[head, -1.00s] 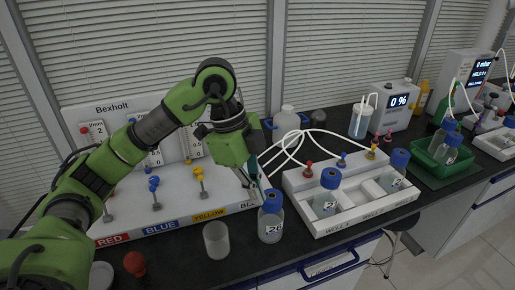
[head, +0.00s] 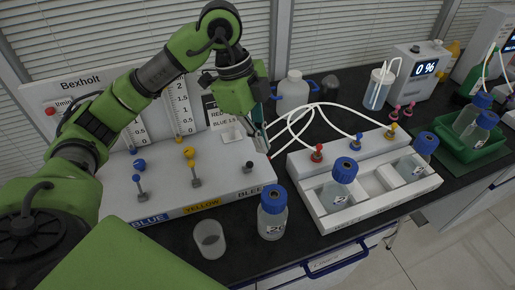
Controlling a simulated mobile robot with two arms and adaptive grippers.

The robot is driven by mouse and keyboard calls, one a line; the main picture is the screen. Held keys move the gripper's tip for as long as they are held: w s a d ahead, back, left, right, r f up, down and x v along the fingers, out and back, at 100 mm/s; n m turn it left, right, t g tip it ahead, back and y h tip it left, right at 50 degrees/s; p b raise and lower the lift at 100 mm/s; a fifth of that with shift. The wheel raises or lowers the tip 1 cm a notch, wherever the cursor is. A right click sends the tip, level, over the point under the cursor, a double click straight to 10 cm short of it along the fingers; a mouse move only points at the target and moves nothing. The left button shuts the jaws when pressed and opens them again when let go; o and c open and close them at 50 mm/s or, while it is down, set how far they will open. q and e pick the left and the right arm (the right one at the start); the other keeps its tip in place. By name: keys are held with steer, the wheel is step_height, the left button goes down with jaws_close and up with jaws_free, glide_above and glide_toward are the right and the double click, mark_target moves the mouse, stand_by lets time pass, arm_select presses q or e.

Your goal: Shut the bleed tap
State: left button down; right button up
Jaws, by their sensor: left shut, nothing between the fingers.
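The bleed tap (head: 249,166) is a small dark knob at the right end of the white Bexholt panel's base, just above the label that begins "BLEE". Which way it is turned is too small to tell. My left gripper (head: 266,148) points down from above, its thin fingers shut and empty. The fingertips show just above and right of the bleed tap. A gap seems to lie between them, but I cannot tell the depth. My right gripper is out of view.
Blue (head: 139,165) and yellow taps (head: 189,153) stand left of the bleed tap. An empty beaker (head: 209,239) and a blue-capped bottle (head: 272,213) stand in front of the panel. A white bottle rack (head: 330,222) with tubing is close on the right.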

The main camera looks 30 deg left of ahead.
mark_target(248, 166)
arm_select(q)
steer(key=f+p, duration=0.1)
steer(key=f, duration=0.4)
steer(key=f+p, duration=0.1)
steer(key=f, duration=0.2)
steer(key=shift+w+a+f+p, duration=0.2)
steer(key=shift+w+a+p, duration=0.1)
steer(key=shift+a, duration=0.1)
steer(key=shift+s+a, duration=0.1)
steer(key=shift+a, duration=0.35)
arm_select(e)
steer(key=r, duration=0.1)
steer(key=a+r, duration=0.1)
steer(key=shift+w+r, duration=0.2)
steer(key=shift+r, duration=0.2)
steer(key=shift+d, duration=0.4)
